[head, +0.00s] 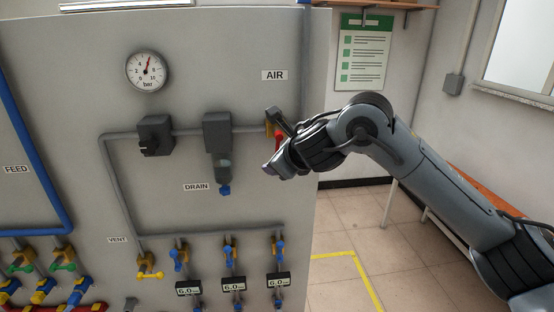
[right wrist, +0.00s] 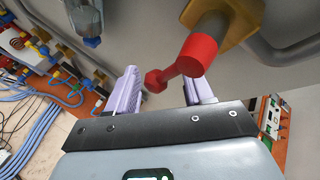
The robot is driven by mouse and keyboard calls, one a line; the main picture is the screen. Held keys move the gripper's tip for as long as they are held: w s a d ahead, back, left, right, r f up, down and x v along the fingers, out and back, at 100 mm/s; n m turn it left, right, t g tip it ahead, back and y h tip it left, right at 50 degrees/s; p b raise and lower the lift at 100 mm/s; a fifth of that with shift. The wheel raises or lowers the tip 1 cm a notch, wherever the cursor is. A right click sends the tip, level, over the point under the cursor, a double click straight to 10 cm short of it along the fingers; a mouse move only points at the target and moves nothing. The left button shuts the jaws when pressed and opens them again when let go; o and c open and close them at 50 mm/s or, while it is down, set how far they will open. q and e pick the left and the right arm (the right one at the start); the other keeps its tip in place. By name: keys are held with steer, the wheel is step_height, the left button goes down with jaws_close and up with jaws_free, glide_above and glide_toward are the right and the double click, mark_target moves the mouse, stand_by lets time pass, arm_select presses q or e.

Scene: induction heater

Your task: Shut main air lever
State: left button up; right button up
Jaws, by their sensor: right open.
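The red main air lever (right wrist: 185,64) sits on a brass valve (right wrist: 238,22) in the right wrist view. Its handle slants down and left from the hub to a knobbed end. In the head view, the valve (head: 270,129) is under the AIR label (head: 274,75), and my gripper hides most of the red lever (head: 278,138). My right gripper (head: 272,145) is open at the valve. In the right wrist view its two pale purple fingers (right wrist: 164,84) stand on either side of the lever's end. I cannot tell whether either finger touches it. My left gripper is not in view.
A grey pipe runs left from the valve to a filter unit (head: 218,135) and a dark regulator (head: 155,135). A gauge (head: 147,71) is above. Several small valves and 6.0 displays (head: 233,285) line the lower panel. Open floor (head: 345,215) lies right of the panel.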

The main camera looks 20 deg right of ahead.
steer(key=shift+s+d+r+b, duration=0.1)
steer(key=shift+s+r+b, duration=0.15)
steer(key=shift+s+b, duration=0.15)
steer(key=b+v, duration=0.2)
steer(key=v, duration=0.7)
steer(key=shift+s+r, duration=0.25)
steer(key=shift+s, duration=0.1)
